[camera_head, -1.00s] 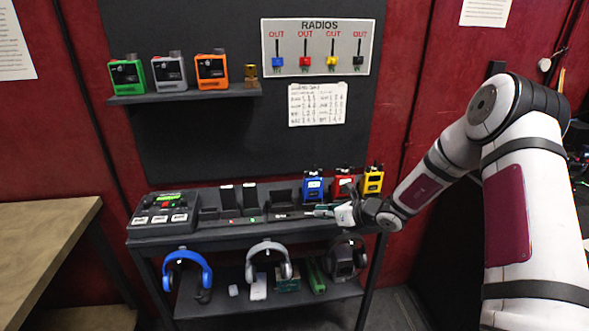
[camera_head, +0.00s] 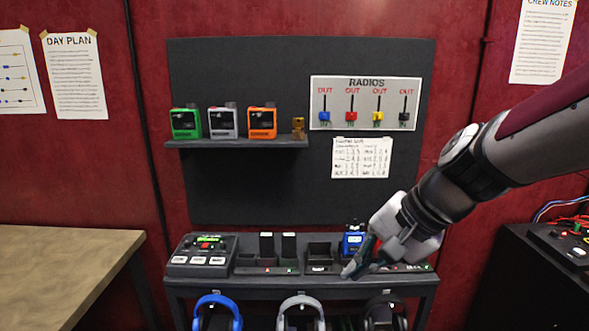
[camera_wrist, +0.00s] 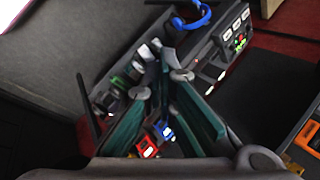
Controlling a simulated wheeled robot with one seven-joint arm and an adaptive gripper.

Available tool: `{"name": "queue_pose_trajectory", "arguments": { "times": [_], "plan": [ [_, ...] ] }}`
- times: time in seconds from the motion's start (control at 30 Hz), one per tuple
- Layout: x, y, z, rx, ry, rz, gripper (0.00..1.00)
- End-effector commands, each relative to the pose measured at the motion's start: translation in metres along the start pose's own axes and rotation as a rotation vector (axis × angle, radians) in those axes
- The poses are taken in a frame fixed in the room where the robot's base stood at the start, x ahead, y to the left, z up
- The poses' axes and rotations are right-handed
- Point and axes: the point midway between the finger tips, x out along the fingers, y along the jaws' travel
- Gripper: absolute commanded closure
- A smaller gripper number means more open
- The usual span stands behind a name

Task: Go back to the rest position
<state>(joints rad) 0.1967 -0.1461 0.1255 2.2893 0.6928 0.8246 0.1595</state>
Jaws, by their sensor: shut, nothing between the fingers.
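My gripper (camera_head: 352,269) is in front of the right part of the equipment shelf (camera_head: 300,284) in the head view. It points down and to the left, and its teal fingers are together. In the wrist view my gripper (camera_wrist: 168,72) shows both fingers closing to a narrow point with nothing between them. A blue radio (camera_head: 354,243) stands just behind my gripper and also shows in the wrist view (camera_wrist: 167,131). A red radio (camera_wrist: 148,147) shows in the wrist view; my arm covers its place in the head view.
The button box (camera_head: 202,256) sits at the shelf's left end. Blue (camera_head: 217,311), grey (camera_head: 301,312) and black headphones (camera_head: 385,312) hang below. A wooden table (camera_head: 60,275) is at left, and a dark equipment case (camera_head: 545,260) at right. Air before the board (camera_head: 240,190) is clear.

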Motion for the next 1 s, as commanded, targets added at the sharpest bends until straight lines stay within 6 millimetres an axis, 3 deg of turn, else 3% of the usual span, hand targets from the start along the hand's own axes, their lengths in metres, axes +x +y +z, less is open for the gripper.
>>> {"name": "queue_pose_trajectory", "arguments": {
  "times": [0.2,0.5,0.7,1.0],
  "plan": [
    [-0.051,0.042,0.040,-0.344,0.115,0.146,1.00],
    [-0.102,0.100,0.063,-0.684,0.257,0.329,1.00],
    [-0.113,0.116,0.066,-0.759,0.293,0.380,1.00],
    [-0.114,0.116,0.066,-0.761,0.293,0.381,1.00]
  ]
}}
